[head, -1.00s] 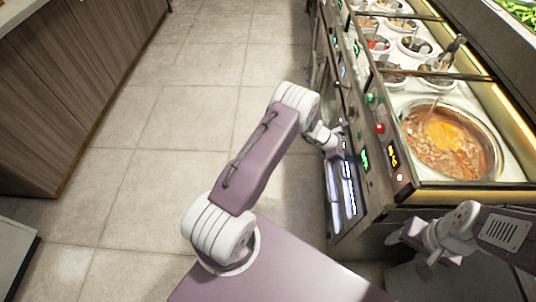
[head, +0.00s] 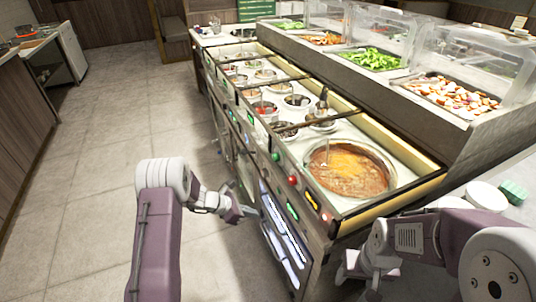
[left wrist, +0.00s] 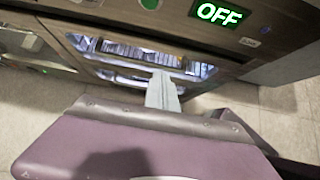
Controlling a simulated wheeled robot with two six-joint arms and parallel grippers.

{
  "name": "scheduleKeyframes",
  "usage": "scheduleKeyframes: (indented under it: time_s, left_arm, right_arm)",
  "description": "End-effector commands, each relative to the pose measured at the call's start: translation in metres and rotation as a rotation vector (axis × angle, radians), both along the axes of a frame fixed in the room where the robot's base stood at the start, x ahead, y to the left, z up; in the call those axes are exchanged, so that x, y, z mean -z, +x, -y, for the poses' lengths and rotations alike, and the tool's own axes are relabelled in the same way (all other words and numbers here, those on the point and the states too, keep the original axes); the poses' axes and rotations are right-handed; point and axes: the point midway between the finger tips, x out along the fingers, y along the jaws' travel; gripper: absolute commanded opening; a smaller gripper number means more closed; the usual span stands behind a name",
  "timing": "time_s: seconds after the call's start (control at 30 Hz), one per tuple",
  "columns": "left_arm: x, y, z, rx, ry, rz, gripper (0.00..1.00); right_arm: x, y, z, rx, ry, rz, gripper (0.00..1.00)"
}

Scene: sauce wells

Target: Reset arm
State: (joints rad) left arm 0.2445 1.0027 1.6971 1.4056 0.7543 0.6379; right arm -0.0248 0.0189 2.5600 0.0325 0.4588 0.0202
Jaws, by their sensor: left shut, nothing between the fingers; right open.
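My left gripper (head: 250,212) is beside the front of the sauce counter (head: 328,240), near its lit lower panel. In the left wrist view its fingers (left wrist: 162,90) are together with nothing between them, in front of the lit compartment (left wrist: 140,58). A green "OFF" display (left wrist: 217,13) shows above. My right gripper (head: 365,275) is low at the counter's front right corner, open. Its fingers are partly hidden by the arm and the picture's lower edge.
A large round pot of orange-brown sauce (head: 347,170) sits in the counter top, with several smaller wells behind it. Clear-lidded trays of vegetables (head: 376,58) stand behind. White bowls (head: 486,196) and a green block (head: 513,192) are at right. The tiled floor (head: 100,190) at left is clear.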

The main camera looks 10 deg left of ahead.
Motion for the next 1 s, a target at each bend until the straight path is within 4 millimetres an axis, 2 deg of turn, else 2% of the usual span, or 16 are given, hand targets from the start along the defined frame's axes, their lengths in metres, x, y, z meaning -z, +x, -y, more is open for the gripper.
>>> scheduleKeyframes:
  time_s: [0.07,0.13,0.17,0.23,0.27,0.3,0.33,0.4,0.47,0.6,0.7,0.83,0.87,0.9,0.93,1.0]
  left_arm:
    - [0.000,0.000,0.001,0.003,0.000,0.000,0.00]
    - [-0.011,0.005,0.007,0.018,0.005,0.023,0.00]
    - [-0.021,0.010,0.010,0.027,0.011,0.045,0.00]
    - [-0.058,0.021,0.023,0.058,0.025,0.114,0.00]
    - [-0.078,0.018,0.032,0.091,0.038,0.143,0.00]
    - [-0.100,0.006,0.044,0.157,0.070,0.172,0.00]
    - [-0.113,-0.008,0.050,0.218,0.105,0.189,0.00]
    - [-0.131,-0.047,0.059,0.389,0.215,0.231,0.00]
    - [-0.139,-0.082,0.059,0.554,0.324,0.272,0.00]
    - [-0.140,-0.160,0.037,0.974,0.586,0.365,0.00]
    - [-0.133,-0.202,0.011,1.271,0.738,0.418,0.00]
    - [-0.115,-0.245,-0.026,1.662,0.862,0.455,0.00]
    - [-0.109,-0.253,-0.034,1.764,0.875,0.463,0.00]
    - [-0.107,-0.252,-0.043,1.906,0.912,0.504,0.00]
    - [-0.118,-0.248,-0.043,1.948,0.924,0.536,0.00]
    - [-0.155,-0.248,-0.042,1.931,0.920,0.530,0.00]
  right_arm:
    - [0.000,0.000,0.000,0.000,0.000,0.000,0.62]
    - [0.000,0.000,0.000,0.000,0.000,0.000,0.62]
    - [0.000,0.000,0.000,0.000,0.000,0.000,0.62]
    - [0.000,0.000,0.000,0.000,0.000,0.000,0.62]
    - [0.000,0.000,0.000,0.000,0.000,0.000,0.62]
    - [0.000,0.000,0.000,0.000,0.000,0.000,0.62]
    - [0.000,0.000,0.000,0.000,0.000,0.000,0.62]
    - [0.000,0.000,0.000,0.000,0.000,0.000,0.62]
    - [0.000,0.000,0.000,0.000,0.000,0.000,0.62]
    - [0.000,0.000,0.000,0.000,0.000,0.000,0.62]
    - [0.000,0.000,0.000,0.000,0.000,0.000,0.62]
    - [0.000,0.000,0.000,0.000,0.000,0.000,0.62]
    - [0.000,0.000,0.000,0.000,0.000,0.000,0.62]
    - [0.000,0.000,0.000,0.000,0.000,0.000,0.62]
    - [-0.010,0.000,0.000,0.000,0.000,-0.001,0.62]
    - [-0.047,0.000,0.000,0.000,0.000,-0.001,0.62]
